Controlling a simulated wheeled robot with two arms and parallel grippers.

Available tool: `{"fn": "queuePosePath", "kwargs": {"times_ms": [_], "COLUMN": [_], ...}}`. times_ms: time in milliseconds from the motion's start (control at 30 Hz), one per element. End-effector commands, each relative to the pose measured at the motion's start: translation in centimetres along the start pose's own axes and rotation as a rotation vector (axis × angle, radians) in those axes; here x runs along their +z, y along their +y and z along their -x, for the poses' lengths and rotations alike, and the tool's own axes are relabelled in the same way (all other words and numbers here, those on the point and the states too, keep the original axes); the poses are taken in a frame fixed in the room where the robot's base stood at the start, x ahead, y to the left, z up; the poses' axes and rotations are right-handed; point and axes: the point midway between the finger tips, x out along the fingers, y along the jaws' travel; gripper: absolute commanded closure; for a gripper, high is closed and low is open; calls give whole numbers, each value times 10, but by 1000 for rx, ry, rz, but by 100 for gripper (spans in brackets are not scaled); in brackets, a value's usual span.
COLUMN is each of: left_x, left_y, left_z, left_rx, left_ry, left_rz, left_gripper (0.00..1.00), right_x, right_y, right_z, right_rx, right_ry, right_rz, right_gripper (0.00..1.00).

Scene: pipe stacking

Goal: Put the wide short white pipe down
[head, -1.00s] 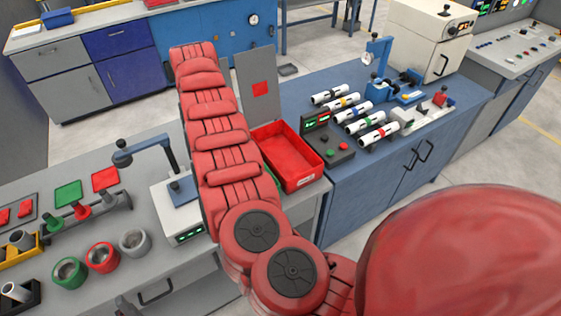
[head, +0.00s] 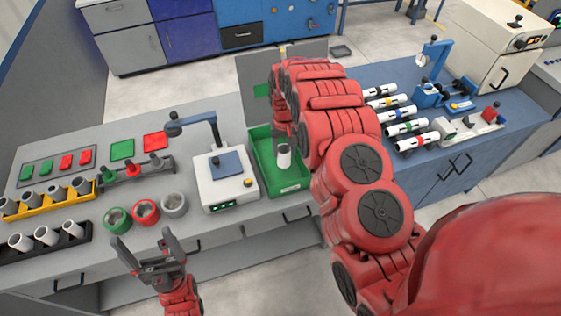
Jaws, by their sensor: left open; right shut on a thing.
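The short white pipe (head: 284,158) hangs upright at the green tray (head: 292,188). My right gripper (head: 284,146) is shut on its upper end, coming from above. The pipe's lower end is over or inside the tray; I cannot tell whether it touches the bottom. My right arm hides the area to the right of the tray. My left gripper (head: 146,246) is open and empty, in front of the grey bench's front edge.
A white scale-like device (head: 222,182) with a blue arm stands just left of the tray. Green, red and grey rings (head: 146,211), a yellow rack (head: 50,203) and a black rack (head: 45,240) of pipes are further left. Several banded pipes (head: 408,128) lie on the blue bench.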

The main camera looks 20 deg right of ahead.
Motion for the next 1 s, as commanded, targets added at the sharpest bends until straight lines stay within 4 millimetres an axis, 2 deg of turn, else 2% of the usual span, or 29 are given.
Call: {"fn": "queuePosePath", "kwargs": {"times_ms": [100,300,667,833,1000], "left_x": [-2,-4,-5,-4,-4], "left_y": [-1,-1,-2,-1,-1], "left_z": [-14,-24,-32,-27,-26], "left_rx": [0,0,0,0,0], "left_ry": [0,0,0,0,0], "left_rz": [0,0,0,0,0], "left_gripper": [8,8,8,8,8], "right_x": [2,0,2,0,0], "right_y": [1,1,0,2,0], "right_z": [-18,-45,-66,-84,-89], "right_rx": [2,1,0,2,0], "right_ry": [-3,0,-2,-1,1], "right_rz": [0,-1,1,0,1], "right_gripper": [98,98,98,98,98]}}
